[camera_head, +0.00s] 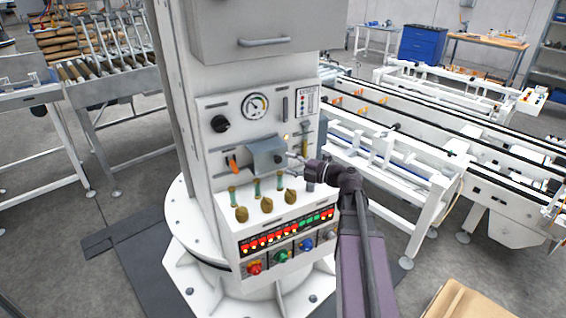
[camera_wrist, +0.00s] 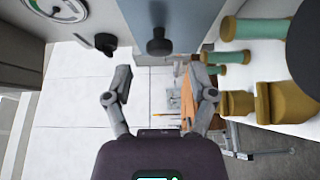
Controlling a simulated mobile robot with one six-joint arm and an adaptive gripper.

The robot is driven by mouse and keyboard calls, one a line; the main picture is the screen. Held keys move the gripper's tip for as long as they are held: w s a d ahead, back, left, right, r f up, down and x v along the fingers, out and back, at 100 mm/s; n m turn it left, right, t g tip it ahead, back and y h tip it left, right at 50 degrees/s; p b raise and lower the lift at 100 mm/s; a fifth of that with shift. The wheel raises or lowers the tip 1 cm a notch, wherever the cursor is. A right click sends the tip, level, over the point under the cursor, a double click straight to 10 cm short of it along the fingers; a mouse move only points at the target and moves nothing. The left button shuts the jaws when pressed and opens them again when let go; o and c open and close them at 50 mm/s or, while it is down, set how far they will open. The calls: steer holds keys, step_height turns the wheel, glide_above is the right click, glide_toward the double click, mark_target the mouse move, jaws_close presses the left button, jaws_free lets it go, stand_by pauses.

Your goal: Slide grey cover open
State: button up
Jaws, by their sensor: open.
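The grey cover (camera_head: 264,153) is a box-like hood on the white column's front panel, between an orange switch at its left and a brass-coloured part at its right. It carries a dark round knob (camera_head: 278,159). In the wrist view the cover (camera_wrist: 178,18) fills the top middle, and its knob (camera_wrist: 158,43) stands out towards me. My gripper (camera_head: 294,158) is at the cover's right side in the head view. In the wrist view my gripper (camera_wrist: 160,82) is open and empty, with the knob just ahead, roughly centred between the fingers and apart from them.
A gauge (camera_head: 255,105) and a black dial (camera_head: 220,124) sit above the cover. Several brass valves (camera_head: 266,205) stick out below it, close to the fingers at right in the wrist view. A button box (camera_head: 288,236) juts out lower down.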

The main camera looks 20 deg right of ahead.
steer(key=v, duration=0.8)
stand_by(0.6)
